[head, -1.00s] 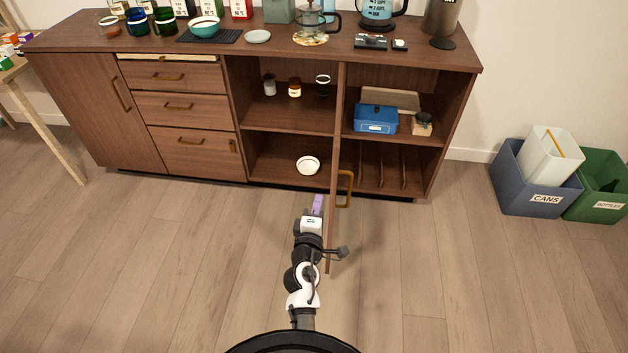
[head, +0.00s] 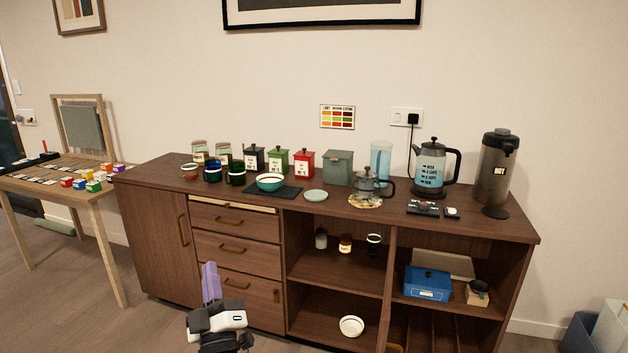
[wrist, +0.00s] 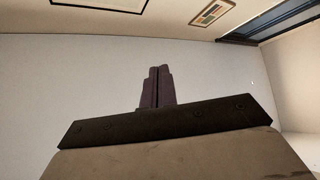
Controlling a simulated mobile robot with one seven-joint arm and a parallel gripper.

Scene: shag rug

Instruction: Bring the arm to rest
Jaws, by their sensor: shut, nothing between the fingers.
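My gripper (head: 210,283) is in the lower part of the head view, in front of the drawers of the brown sideboard (head: 160,220). Its purple fingers point up and are together, with nothing between them. In the wrist view the closed fingers (wrist: 158,86) stand against a bare pale wall. The rest of my arm is mostly below the head view's edge.
The sideboard top holds a teal bowl (head: 270,182), canisters, jars, a glass teapot (head: 368,186), a kettle (head: 432,167) and a dark dispenser (head: 494,170). Its open shelves hold a blue box (head: 427,283) and a white bowl (head: 351,326). A wooden table (head: 75,190) stands at left.

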